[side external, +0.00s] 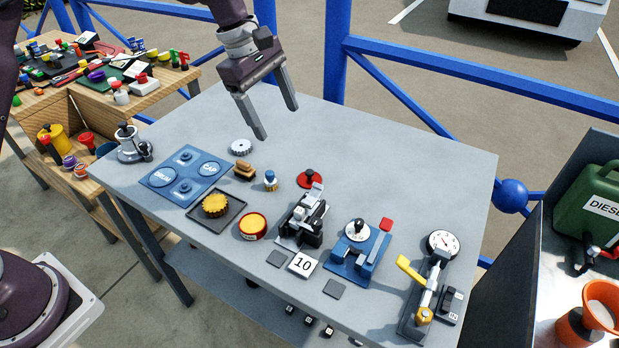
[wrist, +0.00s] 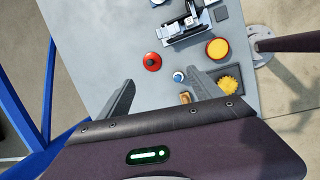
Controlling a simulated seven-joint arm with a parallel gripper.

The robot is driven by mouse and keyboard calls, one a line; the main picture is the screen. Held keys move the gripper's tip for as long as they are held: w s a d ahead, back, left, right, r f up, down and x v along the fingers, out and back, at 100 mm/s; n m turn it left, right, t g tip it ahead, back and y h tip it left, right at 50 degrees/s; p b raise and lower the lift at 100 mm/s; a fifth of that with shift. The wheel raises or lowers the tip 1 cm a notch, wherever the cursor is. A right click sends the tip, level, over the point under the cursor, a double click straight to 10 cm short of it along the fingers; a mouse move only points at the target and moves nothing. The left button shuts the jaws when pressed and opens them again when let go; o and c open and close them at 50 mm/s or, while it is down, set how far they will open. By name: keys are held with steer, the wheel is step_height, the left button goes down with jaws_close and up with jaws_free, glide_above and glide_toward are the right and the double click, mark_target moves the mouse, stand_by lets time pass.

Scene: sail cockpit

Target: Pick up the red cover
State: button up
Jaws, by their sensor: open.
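A round red cover with a dark knob on top (side external: 310,179) lies on the grey table, just behind a black and silver device. It also shows in the wrist view (wrist: 152,61), beyond the fingertips and between their lines. My gripper (side external: 279,122) is open and empty, high above the back part of the table. In the wrist view my gripper (wrist: 160,80) has its two fingers wide apart with nothing between them. The cover is clear of the fingers and unobstructed from above.
The black and silver device (side external: 302,218) stands close in front of the cover. A small blue-topped part (side external: 270,181) and a brown block (side external: 244,170) lie to its left. A red-rimmed yellow disc (side external: 252,226) is nearer the front. The table's back right area is bare.

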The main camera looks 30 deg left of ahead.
mark_target(307, 171)
steer(key=w+f+n, duration=0.1)
steer(key=f, duration=0.2)
steer(key=w+d+f+n, duration=0.1)
steer(key=w+f, duration=0.1)
steer(key=f, duration=0.2)
steer(key=w+f+n+g, duration=0.1)
steer(key=w+f, duration=0.1)
steer(key=f, duration=0.2)
steer(key=shift+d+f+n, duration=0.1)
steer(key=shift+d+n, duration=0.25)
steer(key=shift+n, duration=0.05)
steer(key=x, duration=0.7)
steer(key=shift+w+f, duration=0.15)
steer(key=shift+w, duration=0.25)
steer(key=c, duration=1.4)
